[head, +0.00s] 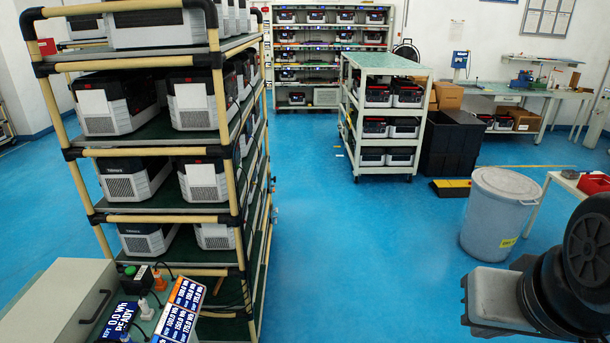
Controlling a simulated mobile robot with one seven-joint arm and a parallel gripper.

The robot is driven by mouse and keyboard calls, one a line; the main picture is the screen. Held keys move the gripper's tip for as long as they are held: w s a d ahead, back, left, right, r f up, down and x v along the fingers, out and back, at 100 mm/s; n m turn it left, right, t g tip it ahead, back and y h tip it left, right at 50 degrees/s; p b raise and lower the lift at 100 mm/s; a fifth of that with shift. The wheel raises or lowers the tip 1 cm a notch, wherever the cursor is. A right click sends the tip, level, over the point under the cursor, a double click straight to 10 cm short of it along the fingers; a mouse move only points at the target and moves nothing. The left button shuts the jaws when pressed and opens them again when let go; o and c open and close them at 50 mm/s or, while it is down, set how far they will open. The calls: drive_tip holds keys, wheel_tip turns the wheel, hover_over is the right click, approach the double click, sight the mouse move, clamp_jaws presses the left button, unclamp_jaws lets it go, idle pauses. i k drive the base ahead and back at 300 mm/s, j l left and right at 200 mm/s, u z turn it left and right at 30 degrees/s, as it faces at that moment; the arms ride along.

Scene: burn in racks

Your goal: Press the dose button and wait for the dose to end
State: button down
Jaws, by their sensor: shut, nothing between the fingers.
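A blue display (120,319) at the bottom left reads "0.0 Wh" and "READY". Beside it are panels (183,308) in orange and blue, with values such as 100.0, 150.0 and 175.0 Wh. A small black box (138,281) with a green round top (131,271) stands behind the display; I cannot tell for sure whether this is the dose button. Orange and white plugs with cables are next to it. My gripper is not in view; only dark links of my arm show at the lower right, far from the display.
A tall rack (160,145) with tan poles holds several power units behind the display. A grey case (60,305) is at its left. A wheeled rack (386,120), a grey bin (498,212) and a workbench (520,92) stand farther off. Blue floor (350,240) is clear in the middle.

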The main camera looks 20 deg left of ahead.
sight(131, 269)
drive_tip(key=i+u, duration=0.85)
drive_tip(key=i+l+u, duration=0.1)
drive_tip(key=i+u, duration=0.15)
drive_tip(key=u, duration=0.15)
drive_tip(key=i+u, duration=0.2)
drive_tip(key=u, duration=0.2)
drive_tip(key=i+u, duration=0.25)
drive_tip(key=u, duration=0.2)
drive_tip(key=i+u, duration=0.2)
drive_tip(key=u, duration=0.2)
drive_tip(key=i+l+u, duration=0.15)
drive_tip(key=u, duration=0.3)
